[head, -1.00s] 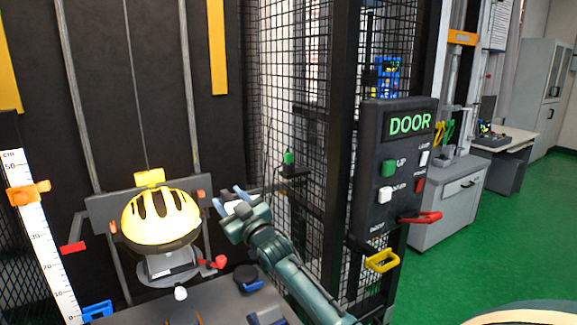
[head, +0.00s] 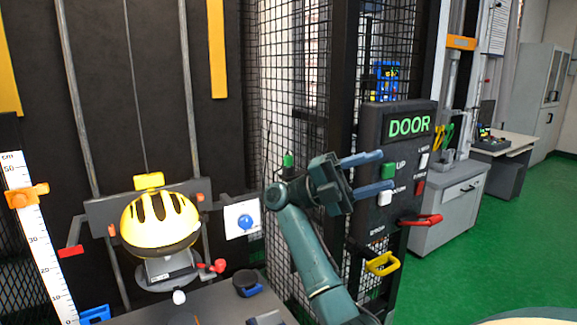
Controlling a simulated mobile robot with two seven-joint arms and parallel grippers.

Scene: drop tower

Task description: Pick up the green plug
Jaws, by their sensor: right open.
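The green plug (head: 288,160) is a small green piece standing upright at the mesh cage, left of the door control panel. My right arm passes in front of its lower part and hides what it rests on. My right gripper (head: 391,172) is open and empty. It points right, its two blue-grey fingers in front of the panel beside the green UP button (head: 388,170). The gripper is to the right of the plug and not around it. Whether the fingers touch the panel, I cannot tell. My left gripper is not in view.
A yellow helmet (head: 160,218) sits on a headform at the left. A white plate with a blue disc (head: 243,220) stands beside it. The door panel (head: 405,116) carries several buttons and a red lever (head: 421,219). A yellow handle (head: 382,263) sticks out below.

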